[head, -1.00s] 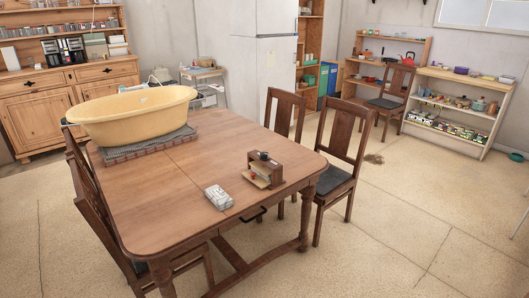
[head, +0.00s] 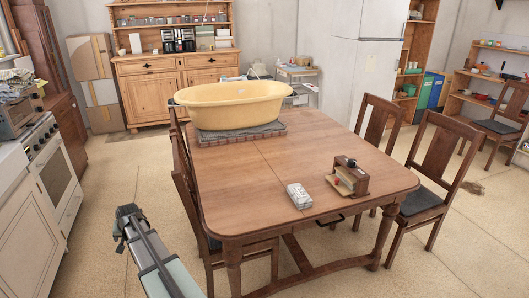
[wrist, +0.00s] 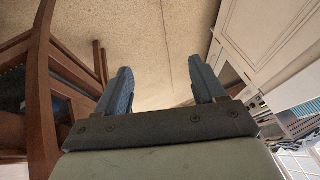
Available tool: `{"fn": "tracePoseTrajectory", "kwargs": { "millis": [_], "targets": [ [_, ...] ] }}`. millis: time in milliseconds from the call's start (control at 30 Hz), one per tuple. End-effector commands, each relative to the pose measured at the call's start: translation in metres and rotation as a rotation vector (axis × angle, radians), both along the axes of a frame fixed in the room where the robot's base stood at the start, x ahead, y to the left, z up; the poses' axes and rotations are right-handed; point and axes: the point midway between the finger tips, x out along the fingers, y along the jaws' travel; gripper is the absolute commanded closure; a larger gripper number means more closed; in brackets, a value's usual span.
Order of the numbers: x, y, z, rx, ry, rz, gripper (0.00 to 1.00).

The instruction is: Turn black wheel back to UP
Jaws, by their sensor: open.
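A small wooden box device (head: 348,177) stands near the right front of the dining table (head: 240,200). A small black knob-like part (head: 351,162) shows on top of it; this may be the black wheel, and no UP marking is legible at this size. A red spot shows low on its front. My gripper (head: 127,211) is at the lower left in the head view, over the floor and left of the table, well apart from the device. The wrist view shows its two fingers (wrist: 160,88) spread apart with nothing between them.
A white packet (head: 299,195) lies left of the device. A yellow tub (head: 232,104) sits at the table's far end. A chair (head: 186,190) stands between my gripper and the table. A stove (head: 52,165) and cabinets are at the left, with bare floor between.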

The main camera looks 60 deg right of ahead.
Motion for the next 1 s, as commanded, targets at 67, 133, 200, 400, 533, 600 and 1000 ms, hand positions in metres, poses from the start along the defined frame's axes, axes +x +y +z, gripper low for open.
{"fn": "tracePoseTrajectory", "kwargs": {
  "millis": [67, 133, 200, 400, 533, 600, 1000],
  "targets": [
    [0.014, -0.025, 0.035, -0.009, -0.056, -0.038, 0.31],
    [0.023, -0.044, 0.064, -0.016, -0.104, -0.070, 0.31],
    [0.029, -0.063, 0.093, -0.024, -0.149, -0.101, 0.31],
    [0.040, -0.121, 0.183, -0.042, -0.281, -0.196, 0.31],
    [0.037, -0.170, 0.243, -0.047, -0.356, -0.277, 0.31],
    [0.028, -0.208, 0.275, -0.039, -0.385, -0.343, 0.31],
    [-0.083, -0.407, 0.295, 0.113, -0.282, -0.763, 0.31]
  ]
}}
